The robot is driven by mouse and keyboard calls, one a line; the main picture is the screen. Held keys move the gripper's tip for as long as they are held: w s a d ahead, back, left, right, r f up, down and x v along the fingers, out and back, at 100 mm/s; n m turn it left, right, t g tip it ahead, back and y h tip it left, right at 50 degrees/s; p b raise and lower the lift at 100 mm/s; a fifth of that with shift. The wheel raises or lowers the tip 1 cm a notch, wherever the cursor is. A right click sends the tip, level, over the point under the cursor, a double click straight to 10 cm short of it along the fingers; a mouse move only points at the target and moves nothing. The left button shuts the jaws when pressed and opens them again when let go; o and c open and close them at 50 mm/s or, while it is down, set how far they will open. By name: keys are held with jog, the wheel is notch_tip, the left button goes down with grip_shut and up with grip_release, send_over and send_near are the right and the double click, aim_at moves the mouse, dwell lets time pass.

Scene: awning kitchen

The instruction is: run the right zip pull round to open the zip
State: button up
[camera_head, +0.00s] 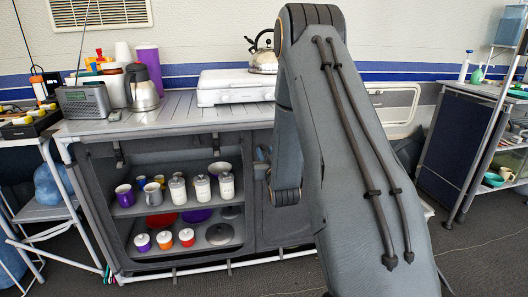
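A grey fabric kitchen unit (95,205) stands in the middle under a slatted worktop. Its left compartment is open and shows two shelves of mugs and canisters. The fabric front (268,228) to the right of it looks closed, and my arm covers much of it. I cannot make out a zip line or the right zip pull at this size. My arm rises large in front of the unit, right of centre. My gripper is not visible in this view, so what it does or holds cannot be seen.
A white stove (235,88) with a kettle (263,52) stands on the worktop (185,103). A radio (84,101) and a steel jug (142,90) are at its left. A side table (22,155) stands left, a dark cabinet (455,140) right. Open floor (465,262) lies at lower right.

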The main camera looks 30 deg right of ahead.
jog(key=shift+x, duration=1.45)
grip_shut()
dwell(0.3)
